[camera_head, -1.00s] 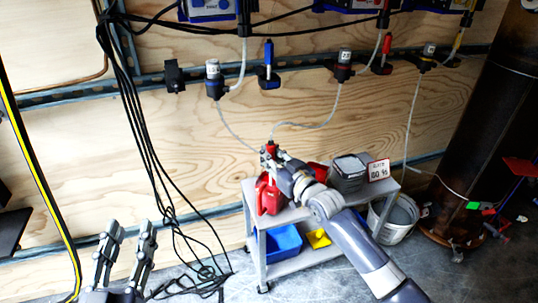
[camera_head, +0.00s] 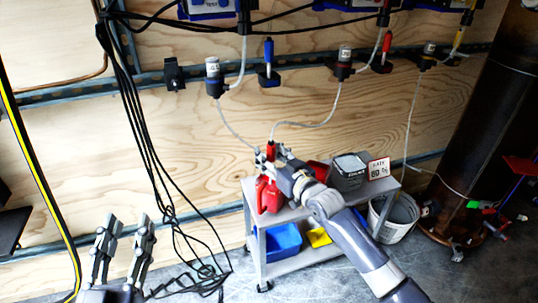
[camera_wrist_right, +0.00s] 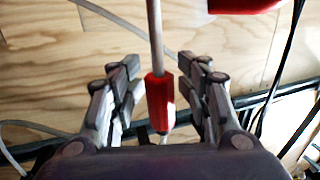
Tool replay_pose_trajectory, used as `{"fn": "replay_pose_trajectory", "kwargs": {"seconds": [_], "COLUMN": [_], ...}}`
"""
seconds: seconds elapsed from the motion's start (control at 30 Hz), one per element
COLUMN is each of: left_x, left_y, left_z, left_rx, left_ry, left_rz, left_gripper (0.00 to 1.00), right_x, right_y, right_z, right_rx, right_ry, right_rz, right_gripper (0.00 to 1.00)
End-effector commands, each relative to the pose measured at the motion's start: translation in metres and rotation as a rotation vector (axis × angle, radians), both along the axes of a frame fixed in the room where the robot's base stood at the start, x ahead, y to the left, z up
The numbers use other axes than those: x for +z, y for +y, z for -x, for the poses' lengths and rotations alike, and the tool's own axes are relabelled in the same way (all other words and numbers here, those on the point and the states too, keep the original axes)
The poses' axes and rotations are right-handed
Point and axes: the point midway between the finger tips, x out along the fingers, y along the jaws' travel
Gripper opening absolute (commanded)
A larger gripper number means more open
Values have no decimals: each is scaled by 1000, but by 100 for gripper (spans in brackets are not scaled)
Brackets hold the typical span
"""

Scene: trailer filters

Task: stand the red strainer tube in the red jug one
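The red strainer tube (camera_head: 270,150) is upright above the red jug (camera_head: 270,198), with a pale hose leading up from it. In the right wrist view the red part of the tube (camera_wrist_right: 159,100) and its pale rod show between the fingers. My right gripper (camera_head: 271,155) is around the tube. In its wrist view the fingers (camera_wrist_right: 158,68) are spread, with a gap on each side of the tube. The rod's far end is out of view, so I cannot tell whether it is inside the jug. My left gripper (camera_head: 125,232) is open and empty, low at left.
The jug stands on a grey cart (camera_head: 254,250) with a grey container (camera_head: 348,172) and a number sign (camera_head: 378,169). A blue bin (camera_head: 283,240) is on the lower shelf. A white bucket (camera_head: 394,217) stands right of it. Black cables (camera_head: 143,130) hang at left.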

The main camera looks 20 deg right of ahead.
Motion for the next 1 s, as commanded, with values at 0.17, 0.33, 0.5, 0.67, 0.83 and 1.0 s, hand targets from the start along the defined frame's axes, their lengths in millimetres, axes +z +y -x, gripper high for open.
{"fn": "replay_pose_trajectory", "kwargs": {"seconds": [0.17,0.33,0.5,0.67,0.83,1.0], "left_x": [-1,0,-1,-1,-1,-2], "left_y": [0,-1,0,0,0,0], "left_z": [0,-1,-1,0,0,0], "left_rx": [0,-1,0,0,0,0], "left_ry": [3,4,5,5,6,6], "left_rz": [0,0,-1,-1,-1,-1], "left_gripper": [40,40,40,40,40,40], "right_x": [-1,-2,-2,-1,0,0], "right_y": [0,-2,-9,-18,-27,-33], "right_z": [0,6,30,61,90,107], "right_rx": [0,0,0,1,0,-1], "right_ry": [3,3,3,3,2,2], "right_rz": [1,0,2,3,3,1], "right_gripper": [42,42,42,42,42,42]}}
